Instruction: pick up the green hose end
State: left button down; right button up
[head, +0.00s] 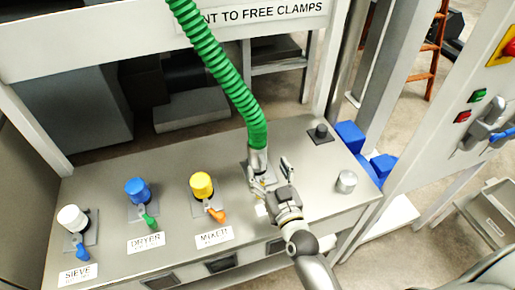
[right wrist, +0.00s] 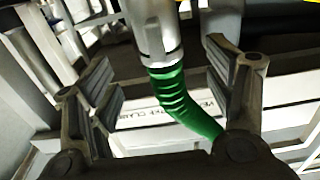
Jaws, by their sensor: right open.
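The green ribbed hose (head: 222,72) hangs down from the top in the head view. Its grey metal end (head: 257,160) points down at a square plate on the grey bench; I cannot tell whether it is seated there. My right gripper (head: 271,173) is open just in front of and to the right of this end. In the right wrist view, the metal end (right wrist: 157,40) and the green hose (right wrist: 180,104) show between the spread fingers of the right gripper (right wrist: 165,82), with gaps on both sides. My left gripper is out of view.
The bench (head: 128,262) bears a white cap (head: 72,218), a blue cap (head: 137,190) and a yellow cap (head: 201,185), each with a small coloured lever. A black knob (head: 321,131) and a metal cylinder (head: 346,181) stand at right. A signboard (head: 120,42) spans the back.

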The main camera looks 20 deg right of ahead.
aim_at(261, 154)
jog(key=shift+w+f+p, duration=0.2)
jog(key=shift+w+p, duration=0.4)
jog(key=shift+w, duration=2.75)
jog(key=shift+s, duration=0.1)
jog(key=c, duration=1.4)
jog(key=shift+r, duration=0.15)
jog(key=shift+c, duration=0.5)
